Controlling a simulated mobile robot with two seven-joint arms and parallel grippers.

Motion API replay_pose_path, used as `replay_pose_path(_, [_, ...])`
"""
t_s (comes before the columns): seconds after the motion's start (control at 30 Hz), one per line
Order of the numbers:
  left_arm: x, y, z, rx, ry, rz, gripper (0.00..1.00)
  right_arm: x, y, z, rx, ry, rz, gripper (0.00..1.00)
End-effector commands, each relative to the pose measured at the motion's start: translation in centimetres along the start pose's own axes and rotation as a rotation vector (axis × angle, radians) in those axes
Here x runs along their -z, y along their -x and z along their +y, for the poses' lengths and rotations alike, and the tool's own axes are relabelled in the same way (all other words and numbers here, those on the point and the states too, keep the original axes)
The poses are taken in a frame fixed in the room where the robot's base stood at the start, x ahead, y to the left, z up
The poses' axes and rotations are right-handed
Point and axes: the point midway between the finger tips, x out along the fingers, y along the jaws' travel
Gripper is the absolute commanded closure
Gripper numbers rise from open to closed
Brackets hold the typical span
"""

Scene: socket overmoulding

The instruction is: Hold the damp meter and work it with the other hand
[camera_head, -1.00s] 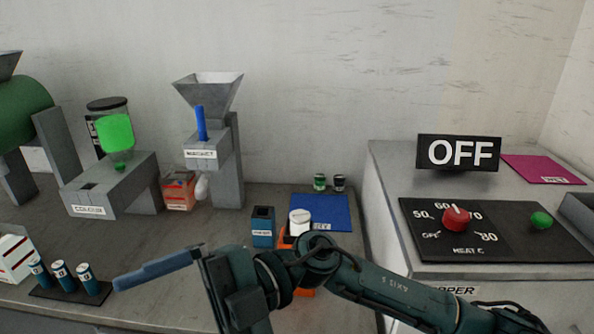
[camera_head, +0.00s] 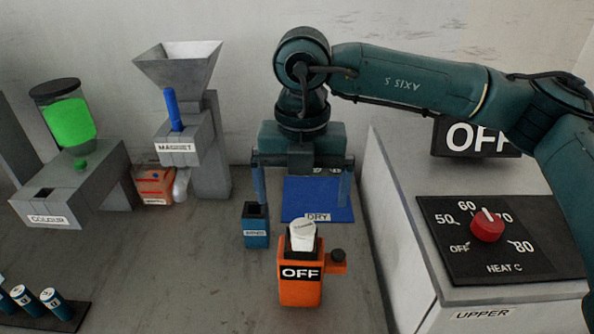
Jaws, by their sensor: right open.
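The orange device (camera_head: 301,289), which I take to be the damp meter, stands upright on the grey bench and its display reads OFF. A white piece (camera_head: 302,236) sits in its top and a dark knob (camera_head: 337,256) sticks out on its right side. My right gripper (camera_head: 300,200) points down above and behind it, over the blue mat marked DRY (camera_head: 330,212). My left gripper is not in view.
A small blue box (camera_head: 256,226) stands just left of the meter. The heater panel with a red knob (camera_head: 487,226) is on the raised cabinet at right. The magnet hopper (camera_head: 180,140) and colour unit (camera_head: 70,180) stand at left.

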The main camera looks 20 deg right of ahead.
Motion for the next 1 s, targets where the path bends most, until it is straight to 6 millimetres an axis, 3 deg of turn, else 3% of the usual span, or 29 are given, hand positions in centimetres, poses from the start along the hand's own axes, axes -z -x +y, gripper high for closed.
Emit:
replay_pose_path(0.4, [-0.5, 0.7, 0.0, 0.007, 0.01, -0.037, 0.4, 0.1, -7.8, 0.0, 0.0, 0.001, 0.006, 0.0])
replay_pose_path(0.6, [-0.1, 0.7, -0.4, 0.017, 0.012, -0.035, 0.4, 0.1, -10.7, 0.0, -0.001, 0.001, 0.005, 0.0])
replay_pose_path(1.0, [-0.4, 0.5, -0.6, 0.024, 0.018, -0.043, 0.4, 0.1, -12.0, 0.1, -0.003, 0.002, 0.003, 0.0])
